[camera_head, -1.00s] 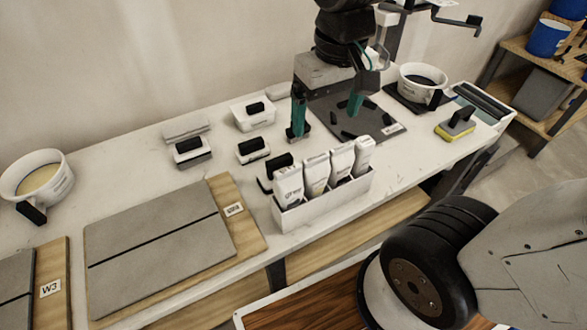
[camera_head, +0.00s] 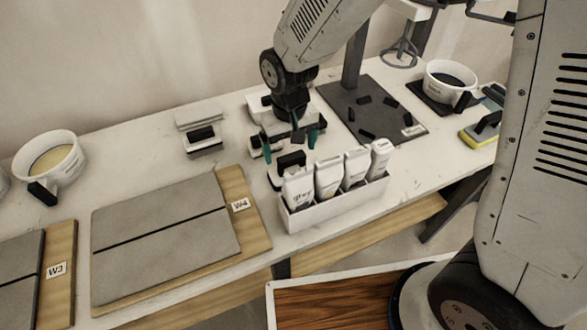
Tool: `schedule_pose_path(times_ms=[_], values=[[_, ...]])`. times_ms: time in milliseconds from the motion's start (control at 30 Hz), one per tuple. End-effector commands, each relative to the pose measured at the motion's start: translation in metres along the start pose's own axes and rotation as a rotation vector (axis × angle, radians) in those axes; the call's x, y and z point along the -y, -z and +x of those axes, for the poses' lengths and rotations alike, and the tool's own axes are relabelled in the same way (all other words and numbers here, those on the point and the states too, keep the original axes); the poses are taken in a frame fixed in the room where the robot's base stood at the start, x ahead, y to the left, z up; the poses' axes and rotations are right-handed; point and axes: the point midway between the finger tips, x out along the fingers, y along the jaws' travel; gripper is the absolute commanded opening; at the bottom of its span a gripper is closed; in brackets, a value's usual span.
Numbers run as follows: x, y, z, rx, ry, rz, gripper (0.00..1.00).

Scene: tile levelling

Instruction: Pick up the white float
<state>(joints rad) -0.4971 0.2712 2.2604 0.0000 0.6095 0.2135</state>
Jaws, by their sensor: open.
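Several floats with black handles stand on the white bench, and I cannot tell for sure which one the task means. One pale float (camera_head: 203,143) stands left of my gripper. Another float (camera_head: 256,153) is partly hidden beside the left finger. A third pale float (camera_head: 278,180) stands just behind the tube holder, in front of my gripper. My gripper (camera_head: 289,148) points down over this group with its teal fingers apart. It appears empty. The fingers and wrist hide part of the white items behind them.
A white holder with several tubes (camera_head: 335,205) stands close in front of my gripper. A grey mat (camera_head: 375,95) with small black pieces lies to the right. Tile boards (camera_head: 165,250) lie front left. Buckets (camera_head: 50,160) stand at both ends. A yellow-edged float (camera_head: 480,135) is far right.

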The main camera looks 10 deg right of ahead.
Motion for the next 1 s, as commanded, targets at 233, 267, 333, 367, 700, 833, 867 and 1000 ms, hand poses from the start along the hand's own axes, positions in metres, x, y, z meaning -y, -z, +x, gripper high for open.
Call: schedule_pose_path(times_ms=[233,267,333,367,700,833,867,1000], values=[[-0.002,-0.005,0.037,0.004,-0.001,0.001,0.89],[-0.002,-0.005,0.041,0.005,-0.001,0.001,0.89],[-0.003,-0.005,0.047,0.002,0.000,0.002,0.89],[-0.003,-0.005,0.048,0.002,0.000,0.002,0.89],[-0.003,-0.004,0.050,0.001,0.000,0.003,0.67],[-0.003,-0.004,0.050,0.000,0.000,0.003,0.34],[-0.003,-0.004,0.050,0.000,0.000,0.003,0.34],[-0.003,-0.004,0.050,0.000,0.000,0.003,0.34]])
